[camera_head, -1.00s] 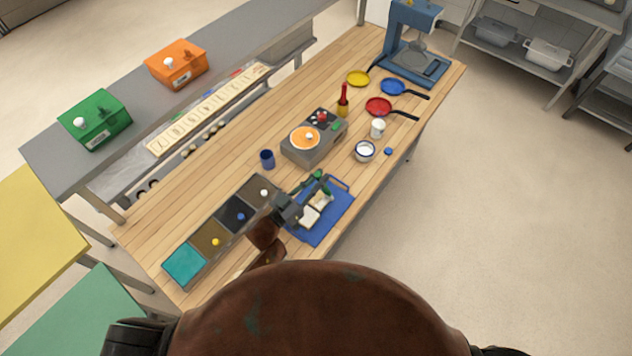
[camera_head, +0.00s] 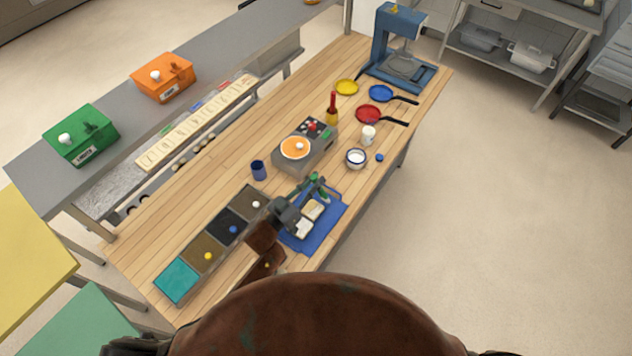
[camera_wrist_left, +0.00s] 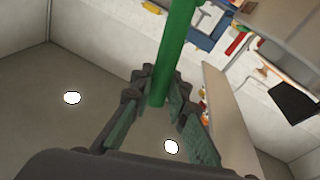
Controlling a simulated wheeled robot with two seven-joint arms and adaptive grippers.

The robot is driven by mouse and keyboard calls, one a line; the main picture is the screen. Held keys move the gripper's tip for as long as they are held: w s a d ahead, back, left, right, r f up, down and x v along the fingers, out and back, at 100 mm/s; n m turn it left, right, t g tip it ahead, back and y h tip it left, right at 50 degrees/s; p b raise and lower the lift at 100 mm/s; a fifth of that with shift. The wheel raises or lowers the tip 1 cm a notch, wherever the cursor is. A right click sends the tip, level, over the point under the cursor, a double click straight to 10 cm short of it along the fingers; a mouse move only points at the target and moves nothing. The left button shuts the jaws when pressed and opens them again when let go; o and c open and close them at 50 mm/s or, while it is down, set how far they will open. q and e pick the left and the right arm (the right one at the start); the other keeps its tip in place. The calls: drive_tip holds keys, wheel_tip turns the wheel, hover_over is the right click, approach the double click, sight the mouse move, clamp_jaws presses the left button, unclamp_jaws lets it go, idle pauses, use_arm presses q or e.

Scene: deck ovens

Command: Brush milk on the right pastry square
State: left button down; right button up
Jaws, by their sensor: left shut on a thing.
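Two pale pastry squares lie on a blue board at the table's front edge (camera_head: 333,213). The right pastry square (camera_head: 315,208) is farther from me, and the other square (camera_head: 303,228) is nearer. My left gripper (camera_head: 309,191) is over the board's far left part, beside the right square. It is shut on a green handle, seen clearly between its fingers in the left wrist view (camera_wrist_left: 176,55). I take this for the brush; its bristles are not visible, so contact with the pastry cannot be told. A white bowl with a dark rim (camera_head: 356,158) stands beyond the board. My right gripper is out of view.
Several coloured bins, including a teal one (camera_head: 177,281), line the table left of the board. A grey cooker with an orange pan (camera_head: 295,148), a blue cup (camera_head: 258,170) and a white shaker (camera_head: 368,135) stand farther back. The floor at right is clear.

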use_arm(q)
drive_tip(key=shift+w+a, duration=0.1)
drive_tip(key=shift+a, duration=0.1)
drive_tip(key=shift+s+d+r+p+v, duration=0.1)
drive_tip(key=shift+p+v, duration=0.3)
drive_tip(key=shift+v, duration=0.45)
drive_tip(key=shift+s+d+r+p+v, duration=0.1)
drive_tip(key=shift+p+v, duration=0.25)
drive_tip(key=shift+v, duration=0.55)
drive_tip(key=shift+s+d+r+p+v, duration=0.1)
drive_tip(key=shift+p+v, duration=0.3)
drive_tip(key=shift+v, duration=0.45)
drive_tip(key=shift+w, duration=0.15)
drive_tip(key=shift+w+a+f, duration=0.1)
drive_tip(key=shift+w+a, duration=0.25)
drive_tip(key=shift+a, duration=0.1)
